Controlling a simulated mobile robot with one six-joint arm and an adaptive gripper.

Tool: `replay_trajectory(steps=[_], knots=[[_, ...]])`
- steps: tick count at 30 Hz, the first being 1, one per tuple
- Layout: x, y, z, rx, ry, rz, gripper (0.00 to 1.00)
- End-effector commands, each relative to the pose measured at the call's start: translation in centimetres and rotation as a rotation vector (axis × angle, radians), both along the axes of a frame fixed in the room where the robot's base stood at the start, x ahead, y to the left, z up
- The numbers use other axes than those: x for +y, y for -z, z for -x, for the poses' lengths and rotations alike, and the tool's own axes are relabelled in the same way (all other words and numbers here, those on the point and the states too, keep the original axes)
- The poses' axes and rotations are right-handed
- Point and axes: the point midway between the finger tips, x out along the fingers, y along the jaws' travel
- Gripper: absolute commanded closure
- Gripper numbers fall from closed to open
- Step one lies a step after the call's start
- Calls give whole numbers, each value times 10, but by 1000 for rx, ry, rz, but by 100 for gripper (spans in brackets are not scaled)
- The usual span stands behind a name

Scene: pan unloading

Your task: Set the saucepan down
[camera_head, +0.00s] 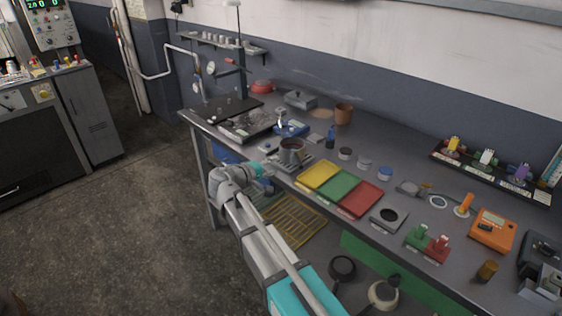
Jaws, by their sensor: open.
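My gripper (271,180) is at the bench's front edge, just in front and to the left of the saucepan. It is small and dark here, with its jaws open. I cannot make out the saucepan's handle, or whether the fingers touch it.
Yellow, green and red trays (339,187) lie right of the saucepan. Several small jars (364,163) stand behind them.

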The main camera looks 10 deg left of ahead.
Motion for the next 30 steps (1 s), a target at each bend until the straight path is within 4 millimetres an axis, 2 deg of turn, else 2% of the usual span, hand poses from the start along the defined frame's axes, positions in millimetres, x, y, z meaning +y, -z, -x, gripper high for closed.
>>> replay_trajectory(steps=[7,30], knots=[[11,-4,13,0,0,0,44],[12,-4,14,0,0,0,44]])
